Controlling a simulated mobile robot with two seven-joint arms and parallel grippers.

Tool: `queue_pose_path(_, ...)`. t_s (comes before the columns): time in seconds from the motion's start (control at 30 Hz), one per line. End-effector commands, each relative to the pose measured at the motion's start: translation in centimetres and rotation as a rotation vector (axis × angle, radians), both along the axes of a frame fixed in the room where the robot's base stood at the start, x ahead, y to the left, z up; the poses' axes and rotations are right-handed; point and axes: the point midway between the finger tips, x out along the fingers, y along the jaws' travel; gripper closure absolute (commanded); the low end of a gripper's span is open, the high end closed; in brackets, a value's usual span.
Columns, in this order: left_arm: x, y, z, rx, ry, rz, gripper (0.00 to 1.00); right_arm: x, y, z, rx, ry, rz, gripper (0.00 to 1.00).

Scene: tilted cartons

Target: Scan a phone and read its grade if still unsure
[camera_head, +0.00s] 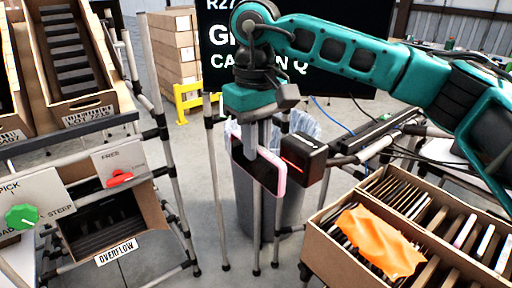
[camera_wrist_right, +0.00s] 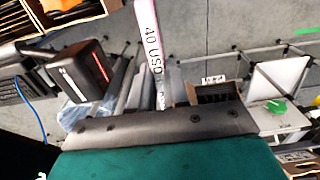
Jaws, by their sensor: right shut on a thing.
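My right gripper (camera_head: 264,145) is shut on a phone (camera_head: 273,176) with a dark face and a pink edge, held tilted in the air. In the right wrist view the phone (camera_wrist_right: 151,36) shows edge-on, with "40 USD" printed on its pale edge. A black scanner box (camera_head: 304,159) with a lit red line is just right of the phone; it also shows in the right wrist view (camera_wrist_right: 83,70). A dark screen (camera_head: 345,75) behind shows "R27", "G" and "CARTON Q"; my right arm covers the rest, so the grade is hidden. My left gripper is out of view.
A carton (camera_head: 340,262) of upright phones and dividers stands at lower right, an orange cloth (camera_head: 379,243) over it. A lined bin (camera_head: 289,205) stands below the phone. Tilted cartons (camera_head: 99,101), a green knob (camera_head: 20,216), a red knob (camera_head: 120,178) and an overflow carton (camera_head: 147,205) are left.

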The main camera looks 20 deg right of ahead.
Motion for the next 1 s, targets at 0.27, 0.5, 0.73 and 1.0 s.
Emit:
queue_pose_path(0.27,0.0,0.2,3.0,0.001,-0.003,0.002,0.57,0.0,0.1,7.0,0.002,-0.005,0.001,1.00)
queue_pose_path(0.5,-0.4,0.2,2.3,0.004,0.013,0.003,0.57,0.0,0.1,12.7,0.001,-0.004,0.001,1.00)
queue_pose_path(0.73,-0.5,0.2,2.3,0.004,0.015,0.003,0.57,0.0,0.0,15.1,0.000,0.000,-0.001,1.00)
queue_pose_path(1.0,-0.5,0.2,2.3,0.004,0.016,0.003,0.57,0.0,0.0,15.1,0.001,0.000,-0.001,1.00)
